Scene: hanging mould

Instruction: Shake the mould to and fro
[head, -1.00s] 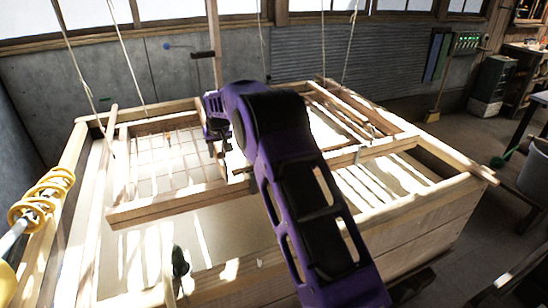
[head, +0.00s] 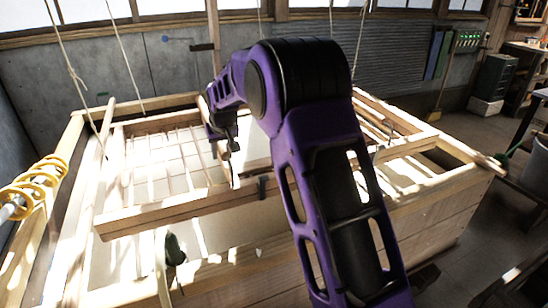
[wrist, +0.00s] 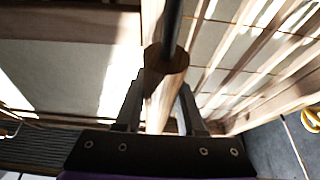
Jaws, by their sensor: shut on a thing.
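The mould (head: 150,217) is a light wooden frame with a grid of thin bars, hanging level over a large wooden vat in the head view. The exact contact of the fingers is partly hidden.
The vat's wooden wall (head: 420,215) surrounds the mould, and pale liquid with light streaks shows inside. Ropes (head: 128,60) hang from above. A yellow coil (head: 38,180) is at the left edge. A grey bin (head: 530,165) stands at the right.

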